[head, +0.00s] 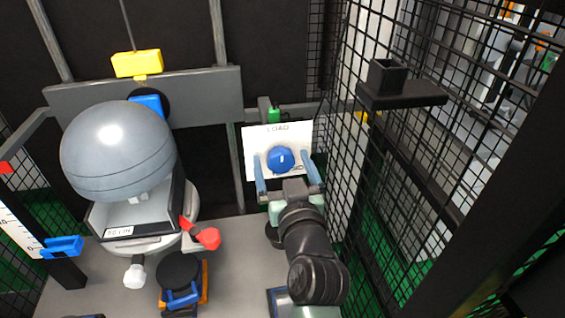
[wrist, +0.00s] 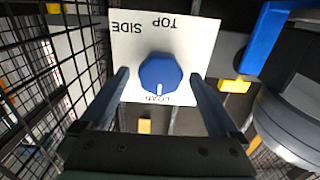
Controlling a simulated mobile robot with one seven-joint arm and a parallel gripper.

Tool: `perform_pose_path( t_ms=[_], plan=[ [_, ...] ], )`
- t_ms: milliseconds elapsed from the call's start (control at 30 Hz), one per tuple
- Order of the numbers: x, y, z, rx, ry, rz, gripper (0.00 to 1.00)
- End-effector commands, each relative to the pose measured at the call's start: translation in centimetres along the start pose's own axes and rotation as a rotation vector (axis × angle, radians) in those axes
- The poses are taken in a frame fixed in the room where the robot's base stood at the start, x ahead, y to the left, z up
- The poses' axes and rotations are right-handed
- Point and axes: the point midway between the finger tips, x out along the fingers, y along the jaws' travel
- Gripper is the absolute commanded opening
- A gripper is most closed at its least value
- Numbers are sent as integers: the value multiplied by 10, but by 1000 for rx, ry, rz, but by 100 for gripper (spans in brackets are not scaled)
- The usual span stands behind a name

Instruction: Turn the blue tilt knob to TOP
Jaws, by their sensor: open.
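The blue tilt knob (head: 280,159) sits on a white panel (head: 252,140) ahead of my arm. In the wrist view the knob (wrist: 160,70) shows a white pointer mark directed at the word LOAD. The wrist view shows the panel (wrist: 205,40) upside down, with TOP at the side opposite LOAD and SIDE at a corner. My gripper (head: 281,170) is open, with one blue-grey finger on each side of the knob. In the wrist view, gaps show between the gripper's fingers (wrist: 159,78) and the knob. I cannot tell how far the fingertips are from the panel.
A large grey ball (head: 117,150) rests in a tray on the left, beside a red handle (head: 206,237). A black mesh fence (head: 345,110) stands close to the right of the panel. A yellow block (head: 137,63) hangs above the ball.

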Motion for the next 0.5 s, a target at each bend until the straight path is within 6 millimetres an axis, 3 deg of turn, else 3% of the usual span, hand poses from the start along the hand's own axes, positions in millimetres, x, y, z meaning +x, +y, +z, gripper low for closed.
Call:
perform_pose_path(
  t_ms=[233, 500],
  plan=[
    [1, 0, 0, 0, 1, 0, 97],
    [0, 0, 0, 0, 1, 0, 48]
  ],
)
